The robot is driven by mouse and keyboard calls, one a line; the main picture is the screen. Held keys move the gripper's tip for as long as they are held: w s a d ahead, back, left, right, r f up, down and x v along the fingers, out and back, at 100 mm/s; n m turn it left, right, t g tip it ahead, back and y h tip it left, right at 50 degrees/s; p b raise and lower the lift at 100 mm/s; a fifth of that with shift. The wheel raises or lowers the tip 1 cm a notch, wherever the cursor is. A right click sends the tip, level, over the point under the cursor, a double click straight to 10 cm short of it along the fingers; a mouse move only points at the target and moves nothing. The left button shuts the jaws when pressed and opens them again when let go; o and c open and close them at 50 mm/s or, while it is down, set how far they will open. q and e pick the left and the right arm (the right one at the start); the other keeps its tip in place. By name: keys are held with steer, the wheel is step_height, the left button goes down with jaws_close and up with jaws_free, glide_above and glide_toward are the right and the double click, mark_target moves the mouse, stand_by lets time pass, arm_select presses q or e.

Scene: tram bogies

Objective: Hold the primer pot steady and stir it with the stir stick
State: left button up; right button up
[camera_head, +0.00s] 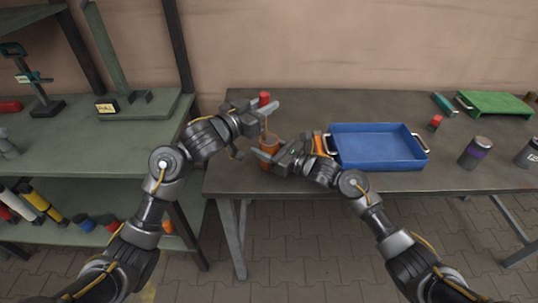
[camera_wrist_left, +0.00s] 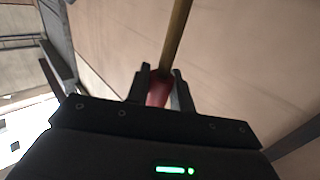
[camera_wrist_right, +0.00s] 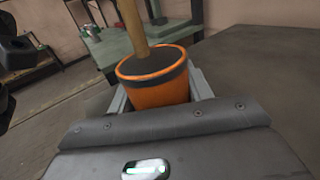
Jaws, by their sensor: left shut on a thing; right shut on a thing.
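The primer pot (camera_head: 268,147) is orange with a dark rim and stands near the left end of the dark table. My right gripper (camera_head: 273,155) is shut around the pot; the right wrist view shows the pot (camera_wrist_right: 158,90) between its two fingers, upright relative to them. The stir stick has a red grip (camera_head: 264,98) and a wooden shaft (camera_wrist_right: 131,22). My left gripper (camera_head: 264,108) is shut on the red grip, above the pot. The left wrist view shows the grip (camera_wrist_left: 158,90) between the fingers. The shaft's lower end reaches inside the pot's rim; its tip is hidden.
A blue tray (camera_head: 375,128) stands right of the pot, with an orange item (camera_head: 319,144) beside its left handle. A purple-banded can (camera_head: 475,152) and a green stand (camera_head: 495,104) are farther right. A green shelf unit (camera_head: 75,138) is at left. The table behind the tray is clear.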

mark_target(264, 93)
arm_select(q)
steer(key=shift+r, duration=2.3)
arm_select(e)
steer(key=o, duration=1.2)
steer(key=v, duration=1.2)
